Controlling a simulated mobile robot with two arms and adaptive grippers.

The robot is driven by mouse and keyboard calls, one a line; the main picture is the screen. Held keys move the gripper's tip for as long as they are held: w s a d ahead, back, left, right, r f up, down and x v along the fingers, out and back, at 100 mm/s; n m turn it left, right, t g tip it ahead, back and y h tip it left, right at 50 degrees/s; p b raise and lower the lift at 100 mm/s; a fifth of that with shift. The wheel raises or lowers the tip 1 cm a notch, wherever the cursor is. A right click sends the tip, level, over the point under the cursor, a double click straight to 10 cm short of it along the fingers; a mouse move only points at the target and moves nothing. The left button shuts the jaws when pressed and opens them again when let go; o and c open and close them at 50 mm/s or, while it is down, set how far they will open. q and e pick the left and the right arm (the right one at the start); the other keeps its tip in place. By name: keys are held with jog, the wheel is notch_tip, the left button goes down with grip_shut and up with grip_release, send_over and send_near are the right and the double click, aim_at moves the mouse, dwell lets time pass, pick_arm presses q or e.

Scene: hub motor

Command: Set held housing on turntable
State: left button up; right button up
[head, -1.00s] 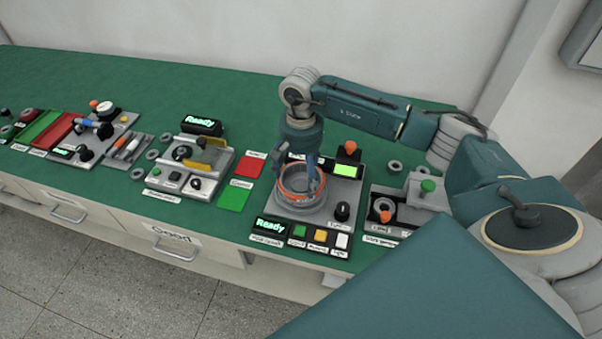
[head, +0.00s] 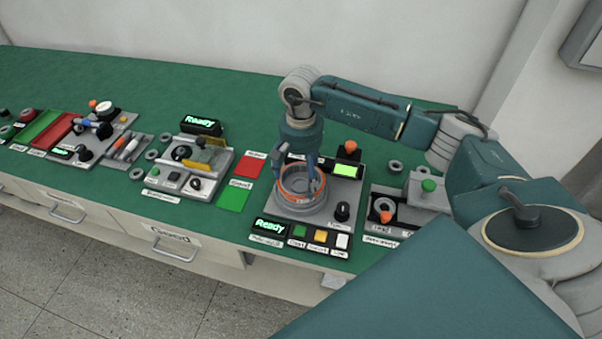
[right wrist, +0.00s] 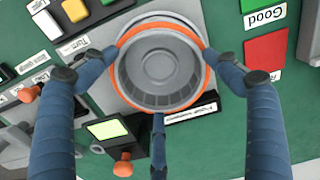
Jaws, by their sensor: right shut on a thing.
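The housing is a grey cup-like ring with an orange band (head: 291,196). It also shows in the right wrist view (right wrist: 160,88), open side toward the camera. My right gripper (head: 304,184) points down from above, its blue fingers shut around the housing. In the right wrist view three fingers reach its rim from the left, right and below. The grey round turntable (head: 300,212) on its grey base plate lies directly beneath the housing. The housing looks level and roughly centred. I cannot tell whether it touches the turntable. My left gripper is out of view.
A black panel reading Ready (head: 269,227) and coloured buttons (head: 320,236) sit in front of the turntable. A black knob (head: 342,211) and a lit green screen (head: 345,170) stand beside it. Red (head: 249,166) and green (head: 234,195) pads lie left, a grey fixture (head: 428,198) right.

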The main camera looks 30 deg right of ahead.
jog(key=shift+f+b, duration=0.35)
jog(key=shift+b, duration=0.1)
dwell(0.4)
dwell(0.3)
jog(key=o, duration=1.6)
jog(key=shift+c, duration=0.2)
jog(key=shift+f, duration=0.1)
notch_tip(320, 180, up, 7)
jog(key=p, duration=0.3)
